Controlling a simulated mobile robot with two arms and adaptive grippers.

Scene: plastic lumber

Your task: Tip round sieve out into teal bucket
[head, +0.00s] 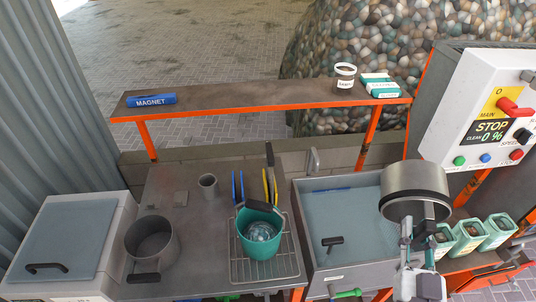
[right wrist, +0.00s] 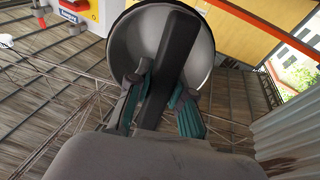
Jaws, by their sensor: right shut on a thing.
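The round sieve (head: 414,190) shows as a grey metal drum with a darker top, held up at the right over the sink's right edge. My right gripper (head: 417,236) is below it. In the right wrist view, my right gripper (right wrist: 161,98) is shut on the sieve's black handle, with the round body (right wrist: 143,38) beyond the fingers. What lies inside it cannot be made out. The teal bucket (head: 262,268) stands upright on a wire rack, left of the sieve and apart from it. Something pale and glinting shows in it. My left gripper is out of view.
A grey sink (head: 335,225) lies between bucket and sieve. A grey pot (head: 152,240) and small cup (head: 207,186) stand on the left counter. Upright discs (head: 268,186) stand behind the bucket. Several teal containers (head: 470,236) and the control box (head: 490,115) are at the right.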

